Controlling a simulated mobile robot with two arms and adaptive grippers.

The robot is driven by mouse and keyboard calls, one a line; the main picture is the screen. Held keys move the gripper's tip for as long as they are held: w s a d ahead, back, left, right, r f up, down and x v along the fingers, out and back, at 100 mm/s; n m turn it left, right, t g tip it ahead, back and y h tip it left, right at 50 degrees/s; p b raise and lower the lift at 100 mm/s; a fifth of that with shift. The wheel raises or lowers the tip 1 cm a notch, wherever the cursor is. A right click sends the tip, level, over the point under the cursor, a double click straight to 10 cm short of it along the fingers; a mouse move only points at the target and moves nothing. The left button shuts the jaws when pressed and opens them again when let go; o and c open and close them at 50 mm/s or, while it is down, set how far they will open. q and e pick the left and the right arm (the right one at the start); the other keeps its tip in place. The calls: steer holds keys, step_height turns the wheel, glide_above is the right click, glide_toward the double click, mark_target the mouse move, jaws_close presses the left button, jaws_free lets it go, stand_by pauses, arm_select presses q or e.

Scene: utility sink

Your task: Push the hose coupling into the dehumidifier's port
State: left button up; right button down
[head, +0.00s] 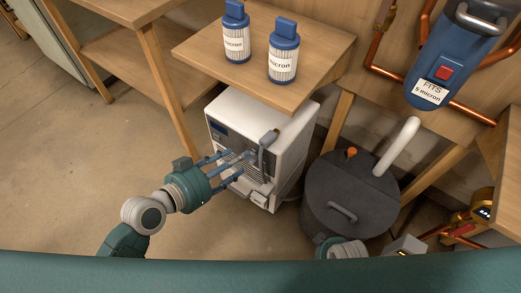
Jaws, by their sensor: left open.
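The white dehumidifier (293,148) stands on the floor under the wooden shelf, its slatted front turned to the left. A short grey hose piece with a thicker end (269,138), which looks like the hose coupling, shows upright against its front. I cannot tell whether it sits in a port; the port itself is not clear. My left gripper (240,164) is open, with its blue-grey fingers stretched toward the slatted front, just left of the grey piece. Nothing shows between the fingers, and contact cannot be told.
Two blue-capped filter bottles (236,42) stand on the wooden shelf (204,42) above. A dark lidded tank (335,190) with a white pipe (398,146) stands close on the right. A blue filter housing (452,55) and copper pipes hang on the wall. Floor at left is clear.

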mark_target(262, 144)
arm_select(q)
steer(key=shift+r+b+x, duration=0.15)
steer(key=shift+b+x, duration=0.15)
steer(key=shift+x, duration=2.4)
steer(key=shift+r+b+x, duration=0.2)
steer(key=shift+b+x, duration=0.1)
steer(key=shift+x, duration=2.4)
steer(key=shift+d, duration=0.1)
arm_select(e)
steer(key=r, duration=0.2)
steer(key=w+r, duration=0.1)
steer(key=r, duration=0.1)
steer(key=shift+w+r, duration=0.2)
steer(key=shift+r, duration=0.2)
arm_select(q)
steer(key=shift+c, duration=0.5)
steer(key=c, duration=1)
